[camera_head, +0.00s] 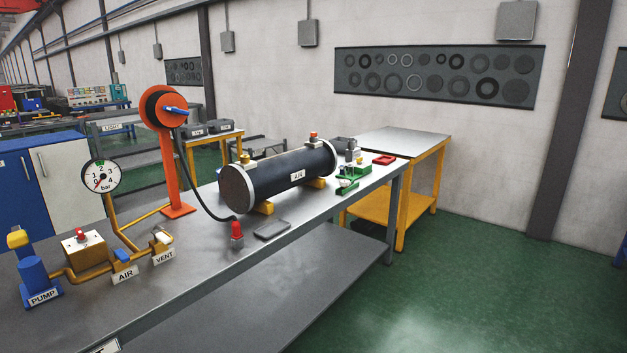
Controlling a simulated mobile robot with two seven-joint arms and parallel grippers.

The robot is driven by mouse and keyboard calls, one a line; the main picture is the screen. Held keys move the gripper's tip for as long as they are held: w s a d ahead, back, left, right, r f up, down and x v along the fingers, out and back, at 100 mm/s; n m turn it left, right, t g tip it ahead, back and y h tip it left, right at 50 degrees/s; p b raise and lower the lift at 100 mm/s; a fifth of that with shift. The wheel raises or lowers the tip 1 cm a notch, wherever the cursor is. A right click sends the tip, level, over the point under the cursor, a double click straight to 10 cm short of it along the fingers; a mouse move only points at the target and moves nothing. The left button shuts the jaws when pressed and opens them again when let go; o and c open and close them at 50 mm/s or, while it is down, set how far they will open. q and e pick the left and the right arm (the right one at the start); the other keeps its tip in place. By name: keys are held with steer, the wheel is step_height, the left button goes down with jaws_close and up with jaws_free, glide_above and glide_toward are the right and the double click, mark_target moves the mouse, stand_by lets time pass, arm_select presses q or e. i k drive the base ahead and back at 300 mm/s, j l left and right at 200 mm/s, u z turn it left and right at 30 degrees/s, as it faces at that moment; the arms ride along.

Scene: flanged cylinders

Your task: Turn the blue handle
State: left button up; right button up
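A blue handle (175,110) sits on the face of a round orange and black head (160,106) on top of an orange post. The handle lies roughly level, pointing right. A second blue part (122,255) sits on the yellow pipe behind the AIR label, with a white or pale part (164,237) at the VENT label to its right. A blue pump (35,278) with a yellow top stands at the left front. Neither of my grippers shows in the view.
A pressure gauge (101,176) stands on the yellow pipe. A dark flanged cylinder (285,170) labelled AIR lies on yellow supports on the grey bench (200,290). A black hose runs from the orange head to the bench. A yellow-legged table (405,142) stands behind right.

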mark_target(174, 110)
steer(key=i+l+u, duration=0.1)
steer(key=i+u, duration=0.15)
steer(key=u, duration=0.2)
steer(key=i+l+u, duration=0.25)
steer(key=u, duration=0.15)
steer(key=i+l+u, duration=0.15)
steer(key=i+l, duration=0.15)
steer(key=i+l+u, duration=0.15)
steer(key=l, duration=0.35)
steer(key=i+l, duration=0.25)
steer(key=l, duration=0.15)
steer(key=i+l, duration=0.25)
steer(key=l, duration=0.15)
steer(key=i+l, duration=0.25)
steer(key=l, duration=0.2)
steer(key=i+l+u, duration=0.1)
steer(key=i+l, duration=0.15)
steer(key=l, duration=0.15)
steer(key=i+l, duration=0.25)
steer(key=l, duration=0.15)
